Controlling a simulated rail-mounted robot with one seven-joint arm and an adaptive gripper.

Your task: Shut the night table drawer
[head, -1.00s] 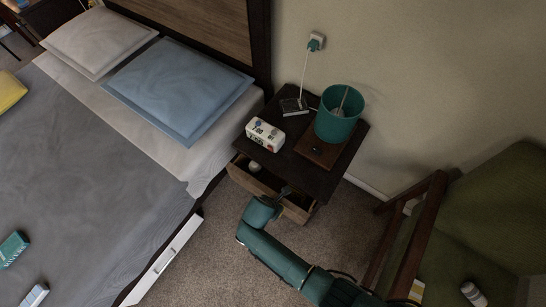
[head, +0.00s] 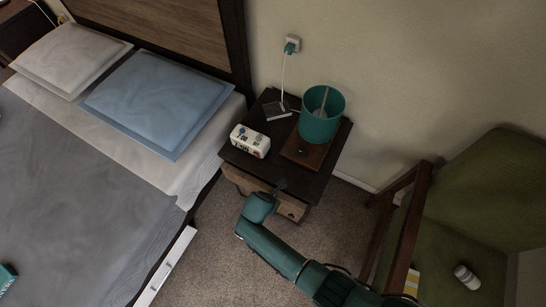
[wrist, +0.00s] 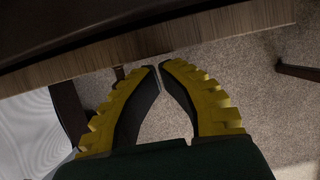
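The dark night table (head: 262,172) stands beside the bed. Its drawer (head: 243,181) has a light wood front, which sits close under the table top; no open interior shows, and a small remaining gap cannot be ruled out. My gripper (head: 281,184) is at the drawer front, right of its middle. In the wrist view my gripper (wrist: 160,66) has its yellow-padded fingers together at the tips with nothing between them. The wooden drawer edge (wrist: 215,25) crosses above the fingertips there; whether they touch it is unclear.
The bed (head: 90,215) is at left, a green armchair (head: 450,205) at right. Carpet (head: 215,250) lies clear in front.

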